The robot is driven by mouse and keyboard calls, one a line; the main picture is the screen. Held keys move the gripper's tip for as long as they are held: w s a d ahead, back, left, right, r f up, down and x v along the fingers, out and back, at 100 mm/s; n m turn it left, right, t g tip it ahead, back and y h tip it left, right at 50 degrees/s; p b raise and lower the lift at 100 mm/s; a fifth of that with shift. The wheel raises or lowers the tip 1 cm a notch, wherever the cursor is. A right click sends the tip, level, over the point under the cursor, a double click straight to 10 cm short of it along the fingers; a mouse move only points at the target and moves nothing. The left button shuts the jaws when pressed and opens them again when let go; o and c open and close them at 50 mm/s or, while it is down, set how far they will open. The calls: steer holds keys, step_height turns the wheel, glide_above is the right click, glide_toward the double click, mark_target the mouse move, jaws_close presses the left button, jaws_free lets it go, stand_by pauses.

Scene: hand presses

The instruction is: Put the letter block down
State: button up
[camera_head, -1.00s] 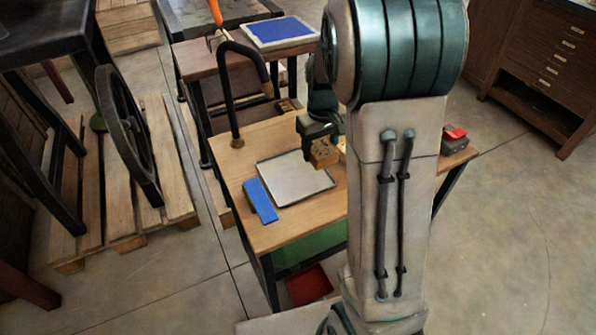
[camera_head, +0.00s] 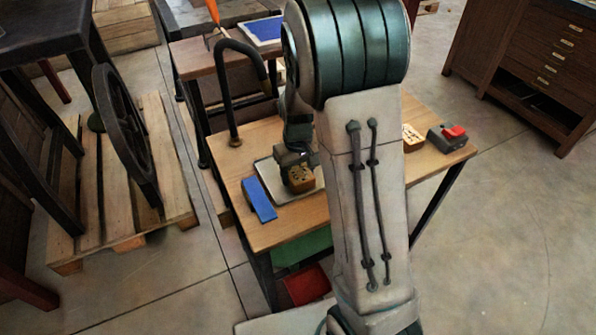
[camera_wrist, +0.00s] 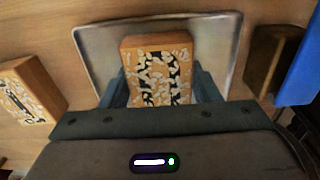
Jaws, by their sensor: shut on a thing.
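The letter block (camera_head: 301,180) is a wooden block with pale raised letters on its top face. In the wrist view the letter block (camera_wrist: 158,72) sits between the two fingers of my gripper (camera_wrist: 160,92), which are shut on its sides. In the head view my gripper (camera_head: 296,163) points down over the pale metal plate (camera_head: 283,196) on the wooden table. The plate's rim (camera_wrist: 90,58) shows around the block in the wrist view. I cannot tell whether the block touches the plate.
A second letter block (camera_head: 412,136) lies right of my arm, shown at the left in the wrist view (camera_wrist: 28,92). A grey device with a red top (camera_head: 452,136) stands near the table's right end. A blue slab (camera_head: 259,199) lies left of the plate. My arm hides the table's middle.

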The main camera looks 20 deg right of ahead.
mark_target(298, 171)
steer(key=shift+f, duration=0.2)
steer(key=o, duration=1)
steer(key=shift+o, duration=0.2)
steer(key=shift+r, duration=0.2)
step_height(298, 171, up, 11)
steer(key=p, duration=0.2)
steer(key=s+r+m+t, duration=0.1)
steer(key=s+r, duration=0.1)
steer(key=s, duration=0.7)
steer(key=s+r+m+t, duration=0.1)
steer(key=s+r, duration=0.2)
steer(key=s, duration=0.6)
steer(key=shift+a, duration=0.3)
steer(key=shift+s, duration=0.1)
